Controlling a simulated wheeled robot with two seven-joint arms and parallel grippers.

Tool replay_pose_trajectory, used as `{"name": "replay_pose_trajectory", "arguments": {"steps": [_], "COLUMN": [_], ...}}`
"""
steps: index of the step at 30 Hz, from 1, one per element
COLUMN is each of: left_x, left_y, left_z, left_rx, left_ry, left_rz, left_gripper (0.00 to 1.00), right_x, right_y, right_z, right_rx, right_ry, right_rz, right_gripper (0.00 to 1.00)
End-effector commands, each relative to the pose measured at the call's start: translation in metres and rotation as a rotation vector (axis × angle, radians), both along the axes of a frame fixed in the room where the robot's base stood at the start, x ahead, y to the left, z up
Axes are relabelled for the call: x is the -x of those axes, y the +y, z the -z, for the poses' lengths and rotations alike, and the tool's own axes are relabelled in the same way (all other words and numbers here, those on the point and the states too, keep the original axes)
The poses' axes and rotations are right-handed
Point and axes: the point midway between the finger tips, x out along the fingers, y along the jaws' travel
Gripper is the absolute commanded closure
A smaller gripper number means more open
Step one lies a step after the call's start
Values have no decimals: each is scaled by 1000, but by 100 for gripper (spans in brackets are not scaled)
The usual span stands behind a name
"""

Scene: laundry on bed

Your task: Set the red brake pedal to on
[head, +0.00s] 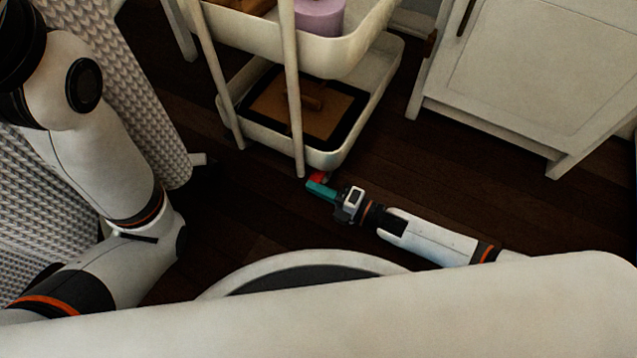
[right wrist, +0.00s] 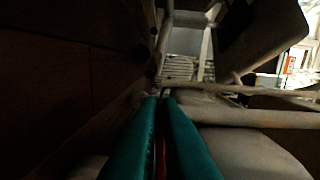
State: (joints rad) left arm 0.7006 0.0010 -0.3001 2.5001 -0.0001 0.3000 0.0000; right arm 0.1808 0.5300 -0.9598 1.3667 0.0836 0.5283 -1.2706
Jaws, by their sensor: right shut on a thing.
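The red brake pedal (head: 320,177) shows as a small red patch low at the foot of the white trolley (head: 327,157), near its front leg. My right gripper (head: 320,188) is down near the floor at the pedal, its teal fingers shut on it. In the right wrist view a thin red strip of the pedal (right wrist: 160,150) shows between the two teal fingers. Most of the pedal is hidden by the fingers, and I cannot tell its exact tilt. My left arm is at the left of the head view, but its gripper is out of view.
A white cabinet (head: 540,70) stands at right. A light knitted cover (head: 130,80) hangs at left. Dark wood floor (head: 250,215) lies open around the gripper.

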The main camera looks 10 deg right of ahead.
Motion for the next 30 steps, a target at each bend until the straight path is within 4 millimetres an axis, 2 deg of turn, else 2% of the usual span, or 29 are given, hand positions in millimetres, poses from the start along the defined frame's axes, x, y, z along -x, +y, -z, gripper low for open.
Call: {"name": "replay_pose_trajectory", "arguments": {"steps": [12, 26, 27, 30], "left_x": [0, 0, 0, 0], "left_y": [0, 0, 0, 0], "left_z": [1, 1, 1, 1], "left_rx": [1, 2, 2, 2], "left_ry": [0, 1, 1, 1], "left_rz": [0, 1, 1, 1], "left_gripper": [64, 64, 64, 64], "right_x": [0, 0, 0, -1], "right_y": [-1, -1, -1, -1], "right_z": [11, 11, 11, 11], "right_rx": [94, 100, 100, 100], "right_ry": [-126, -135, -135, -135], "right_rz": [0, -1, -1, -1], "right_gripper": [100, 100, 88, 73]}}
